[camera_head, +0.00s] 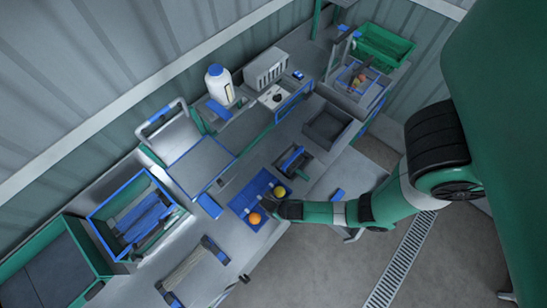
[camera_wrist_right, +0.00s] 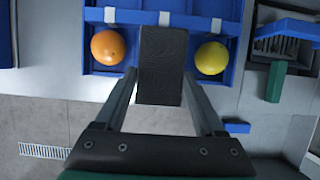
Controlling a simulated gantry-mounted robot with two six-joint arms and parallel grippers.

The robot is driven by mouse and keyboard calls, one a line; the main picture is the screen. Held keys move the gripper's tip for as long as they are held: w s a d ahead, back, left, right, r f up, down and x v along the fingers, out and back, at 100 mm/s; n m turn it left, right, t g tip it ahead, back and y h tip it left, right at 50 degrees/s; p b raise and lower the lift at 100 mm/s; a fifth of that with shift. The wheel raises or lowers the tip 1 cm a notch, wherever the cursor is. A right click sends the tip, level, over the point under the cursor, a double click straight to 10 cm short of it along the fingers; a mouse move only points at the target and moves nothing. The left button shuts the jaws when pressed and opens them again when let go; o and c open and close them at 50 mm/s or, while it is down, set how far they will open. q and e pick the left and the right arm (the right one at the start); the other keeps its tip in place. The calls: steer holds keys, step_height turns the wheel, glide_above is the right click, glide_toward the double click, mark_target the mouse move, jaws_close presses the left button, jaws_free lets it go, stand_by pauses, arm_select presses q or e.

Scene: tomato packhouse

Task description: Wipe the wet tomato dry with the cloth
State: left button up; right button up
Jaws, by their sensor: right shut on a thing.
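An orange tomato (camera_head: 254,218) and a yellow tomato (camera_head: 279,191) sit apart in a blue tray (camera_head: 240,203) at the bench's front edge. In the right wrist view, the orange tomato (camera_wrist_right: 108,47) is on the left and the yellow one (camera_wrist_right: 211,58) on the right. I cannot tell which is wet. My right gripper (camera_head: 283,208) is at the tray's front edge, between the two tomatoes in view. It is shut on a dark grey woven pad, which looks like the cloth (camera_wrist_right: 161,65). The pad hides the tray's middle. My left gripper is not in view.
A small dark tray with a blue-handled brush (camera_head: 291,158) lies behind the blue tray. A blue-edged bin (camera_head: 112,238) stands left on the bench. A white bottle (camera_head: 217,83) and a grey tray (camera_head: 327,126) are further back. A green crate (camera_head: 385,45) is at the far end.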

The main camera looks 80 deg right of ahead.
mark_target(266, 201)
steer(key=shift+f, duration=0.1)
steer(key=shift+w+d, duration=0.65)
steer(key=shift+w, duration=0.2)
steer(key=shift+w+d, duration=0.6)
steer(key=shift+w, duration=0.25)
steer(key=shift+s+a+p, duration=0.3)
steer(key=shift+s+a, duration=0.4)
steer(key=shift+s, duration=0.2)
steer(key=shift+s+a, duration=0.6)
steer(key=shift+s, duration=0.25)
steer(key=shift+w+d, duration=0.65)
steer(key=shift+w, duration=0.25)
steer(key=shift+w+d, duration=0.65)
steer(key=shift+w, duration=0.25)
